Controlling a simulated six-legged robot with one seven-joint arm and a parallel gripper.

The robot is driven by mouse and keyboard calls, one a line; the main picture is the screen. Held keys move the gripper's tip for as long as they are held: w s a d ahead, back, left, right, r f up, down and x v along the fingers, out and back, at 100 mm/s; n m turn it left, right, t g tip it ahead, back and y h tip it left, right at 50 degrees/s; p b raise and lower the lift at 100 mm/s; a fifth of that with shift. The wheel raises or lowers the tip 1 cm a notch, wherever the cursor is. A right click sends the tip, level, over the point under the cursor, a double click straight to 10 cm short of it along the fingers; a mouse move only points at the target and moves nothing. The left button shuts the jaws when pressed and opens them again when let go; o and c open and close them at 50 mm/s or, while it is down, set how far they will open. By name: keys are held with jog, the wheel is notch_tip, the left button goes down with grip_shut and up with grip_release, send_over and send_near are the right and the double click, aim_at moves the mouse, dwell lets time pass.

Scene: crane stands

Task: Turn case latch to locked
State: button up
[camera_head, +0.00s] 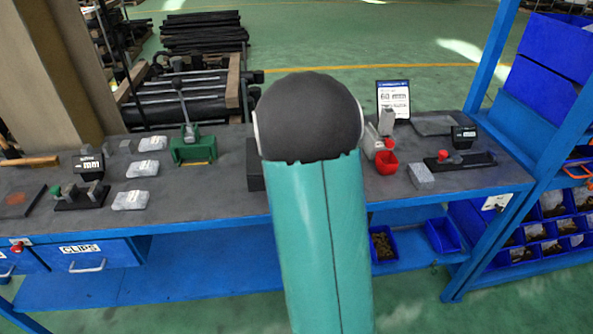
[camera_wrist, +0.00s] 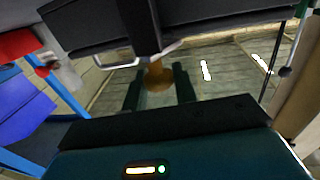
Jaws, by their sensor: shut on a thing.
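In the wrist view a dark case (camera_wrist: 90,28) fills the top of the picture, with a brass-coloured latch (camera_wrist: 157,74) on its near face. My gripper (camera_wrist: 159,88) has one dark finger on each side of the latch and is shut on it. The exact contact is hard to see, and I cannot read the latch's locked or unlocked marks. In the head view my arm hides the gripper, the latch and most of the case; only a dark edge of the case (camera_head: 255,165) shows left of my arm.
The grey bench top (camera_head: 225,195) carries a green lever tool (camera_head: 192,147) and several clear packets (camera_head: 142,169) on the left. A blue post (camera_head: 491,55) rises at the right.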

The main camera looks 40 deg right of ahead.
jog(key=m+g+h, duration=0.4)
jog(key=g, duration=0.1)
jog(key=shift+w+a+f, duration=0.1)
jog(key=shift+m+g+h, duration=0.8)
jog(key=shift+m+g, duration=0.8)
jog(key=shift+g, duration=0.7)
jog(key=o, duration=1)
jog(key=shift+c, duration=0.2)
jog(key=v, duration=1.3)
jog(key=shift+a, duration=0.3)
